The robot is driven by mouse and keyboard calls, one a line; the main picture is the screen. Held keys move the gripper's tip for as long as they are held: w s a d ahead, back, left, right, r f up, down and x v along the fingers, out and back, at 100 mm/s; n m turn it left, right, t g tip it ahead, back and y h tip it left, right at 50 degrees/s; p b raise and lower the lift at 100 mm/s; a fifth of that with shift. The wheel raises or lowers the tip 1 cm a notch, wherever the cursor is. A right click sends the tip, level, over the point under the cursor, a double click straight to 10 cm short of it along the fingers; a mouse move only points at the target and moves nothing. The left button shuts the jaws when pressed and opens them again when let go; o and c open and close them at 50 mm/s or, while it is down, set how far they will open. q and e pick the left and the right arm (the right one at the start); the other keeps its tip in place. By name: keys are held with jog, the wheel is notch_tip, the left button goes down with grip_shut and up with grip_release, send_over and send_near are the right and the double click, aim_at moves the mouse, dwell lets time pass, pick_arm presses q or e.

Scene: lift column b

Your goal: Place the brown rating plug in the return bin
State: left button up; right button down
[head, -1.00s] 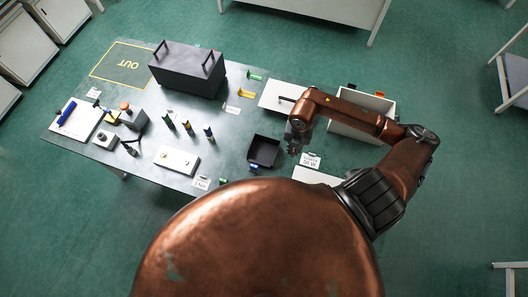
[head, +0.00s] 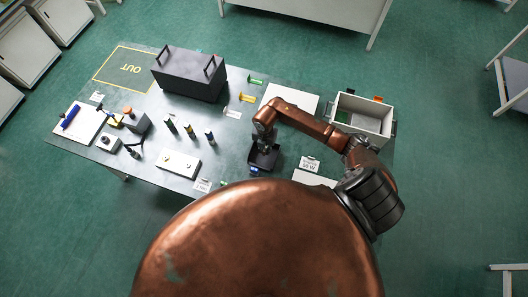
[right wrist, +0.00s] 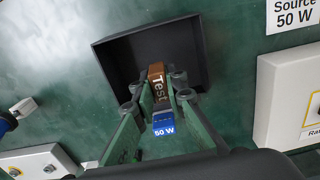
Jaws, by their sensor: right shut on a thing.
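My right gripper (right wrist: 158,92) is shut on the brown rating plug (right wrist: 157,74), a small brown block with "Test" lettering. A black open bin (right wrist: 110,60) lies below and behind the plug in the right wrist view; the plug is over its opening, and I cannot tell whether it touches the floor. The same bin shows in the head view (head: 274,163), under my right gripper (head: 264,148), with the plug hidden there. A blue "50 W" piece (right wrist: 164,124) shows at the bin's near side. My left gripper is not in view.
A "Source 50 W" card (head: 310,164) and a white panel (head: 314,178) lie right of the bin. A pale open box (head: 362,118) stands at the right edge. Several small upright pieces (head: 189,129) and a white block (head: 178,163) stand left.

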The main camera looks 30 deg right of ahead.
aim_at(264, 152)
notch_tip(264, 152, down, 3)
jog(key=shift+w+a+f+p, duration=0.1)
jog(key=shift+a+p, duration=0.05)
jog(key=shift+p, duration=0.3)
jog(key=shift+f, duration=0.15)
jog(key=shift+f, duration=0.15)
jog(key=c, duration=2)
grip_release()
jog(key=shift+o, duration=0.2)
jog(key=shift+w+r, duration=0.1)
jog(key=shift+r, duration=0.3)
notch_tip(264, 152, up, 12)
jog(key=shift+f+b, duration=0.2)
jog(key=shift+b, duration=0.65)
